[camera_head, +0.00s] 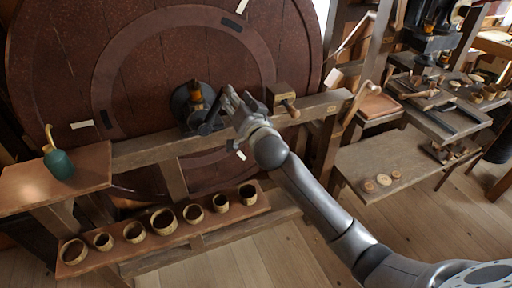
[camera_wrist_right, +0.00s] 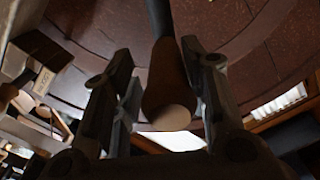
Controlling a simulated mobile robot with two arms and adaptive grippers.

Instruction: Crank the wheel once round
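The large reddish-brown wheel (camera_head: 60,100) stands upright at the back left, with a paler ring and a dark hub (camera_head: 183,102) at its middle. A dark crank (camera_head: 209,118) sits at the hub, beside my right gripper (camera_head: 236,103). In the right wrist view, the brown wooden crank handle (camera_wrist_right: 168,85) lies between the fingers of my right gripper (camera_wrist_right: 157,60). A gap shows on the handle's left side, and the right finger is close to it. The fingers look open around the handle. My left gripper is out of view.
A wooden rail (camera_head: 140,148) crosses in front of the wheel, with a wooden block and peg (camera_head: 282,98) on it. A shelf (camera_head: 225,218) below holds several small cups. A green bottle (camera_head: 58,162) stands on the left table (camera_head: 25,185). A low bench (camera_head: 375,155) is at right.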

